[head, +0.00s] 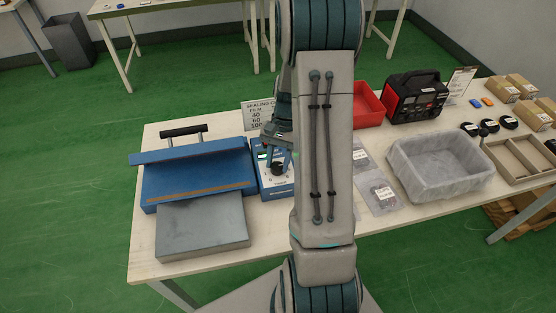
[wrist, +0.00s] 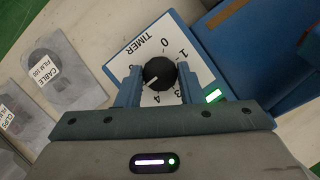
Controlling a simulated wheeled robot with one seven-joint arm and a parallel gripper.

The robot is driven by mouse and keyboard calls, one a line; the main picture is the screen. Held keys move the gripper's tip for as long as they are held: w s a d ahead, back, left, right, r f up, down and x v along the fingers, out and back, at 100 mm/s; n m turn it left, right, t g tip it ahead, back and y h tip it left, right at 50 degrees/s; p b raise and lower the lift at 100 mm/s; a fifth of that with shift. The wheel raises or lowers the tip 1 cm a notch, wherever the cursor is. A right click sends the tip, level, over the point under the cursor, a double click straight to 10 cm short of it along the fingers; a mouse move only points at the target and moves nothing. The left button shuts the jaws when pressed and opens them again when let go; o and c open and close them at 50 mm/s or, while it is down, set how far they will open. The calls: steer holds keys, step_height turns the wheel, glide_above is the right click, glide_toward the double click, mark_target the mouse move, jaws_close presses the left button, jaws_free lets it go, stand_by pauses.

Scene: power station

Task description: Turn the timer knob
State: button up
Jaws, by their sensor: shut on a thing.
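The timer knob (wrist: 158,73) is round and black with a white pointer line, which points to the lower left in the wrist view. It sits on a white panel marked TIMER (wrist: 139,51); 0, 1, 3 and 4 show around it, and the right finger seems to cover the 2. My gripper (wrist: 159,75) is shut on the knob, one finger on each side. In the head view the knob (head: 278,168) is on the blue control box right of the blue sealer (head: 200,170), with my gripper (head: 277,148) over it. My arm hides part of the box.
A sign with film settings (head: 260,114) stands behind the box. Labelled bags (head: 379,194), a grey bin (head: 440,165), a red tray (head: 368,106) and a black-red device (head: 414,97) are to the right. A green light (wrist: 213,96) shows on the panel.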

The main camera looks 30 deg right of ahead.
steer(key=o, duration=1)
steer(key=v, duration=1.4)
steer(key=shift+b, duration=0.35)
steer(key=shift+a, duration=0.15)
steer(key=s+a+r+n+t+h, duration=0.1)
steer(key=s+a+r+n+t, duration=0.1)
steer(key=s+a+n, duration=0.3)
steer(key=s+a+r+n+t+h, duration=0.2)
steer(key=s+a+n+t, duration=0.2)
steer(key=s+a, duration=0.7)
steer(key=shift+s+a+r+n+h, duration=0.2)
steer(key=shift+s+r+n+h, duration=0.15)
steer(key=shift+n, duration=0.15)
